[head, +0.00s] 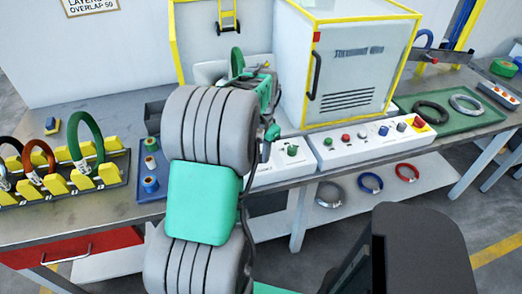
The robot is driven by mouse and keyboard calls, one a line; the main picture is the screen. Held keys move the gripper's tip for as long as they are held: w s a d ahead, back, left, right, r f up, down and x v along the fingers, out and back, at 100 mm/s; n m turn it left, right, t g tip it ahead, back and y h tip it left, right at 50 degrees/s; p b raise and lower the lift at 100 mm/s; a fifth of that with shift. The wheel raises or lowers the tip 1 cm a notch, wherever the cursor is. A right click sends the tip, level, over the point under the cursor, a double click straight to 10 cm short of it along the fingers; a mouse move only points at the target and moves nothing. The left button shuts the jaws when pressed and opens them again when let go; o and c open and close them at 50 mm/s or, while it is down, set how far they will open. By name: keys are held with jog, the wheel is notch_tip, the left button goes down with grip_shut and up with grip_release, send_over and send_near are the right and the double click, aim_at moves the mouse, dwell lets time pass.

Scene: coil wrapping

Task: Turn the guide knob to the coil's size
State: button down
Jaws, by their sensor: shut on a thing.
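My gripper (268,140) is small and partly hidden behind my own arm, at the front of the wrapping machine. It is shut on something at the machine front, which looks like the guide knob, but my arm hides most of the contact. A green coil (237,62) stands upright just behind my arm, in front of the machine's opening. Its lower part is hidden. The knob's pointer and any size marks are not readable here. A green knob (292,150) shows on the white control panel (290,170), just right of my gripper.
The yellow-framed machine housing (350,75) stands behind. Another panel (365,142) with several buttons lies to the right, then a green tray (455,122) with coils. A yellow rack (60,185) holds coils at left. Several coils lie on the lower shelf (400,190).

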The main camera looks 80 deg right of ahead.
jog(key=n, duration=0.6)
jog(key=shift+p, duration=0.4)
jog(key=n, duration=0.6)
jog(key=shift+w+n, duration=0.1)
jog(key=shift+n, duration=0.2)
jog(key=c, duration=1.1)
grip_release()
jog(key=shift+o, duration=0.2)
notch_tip(320, 180, up, 8)
jog(key=shift+f, duration=0.1)
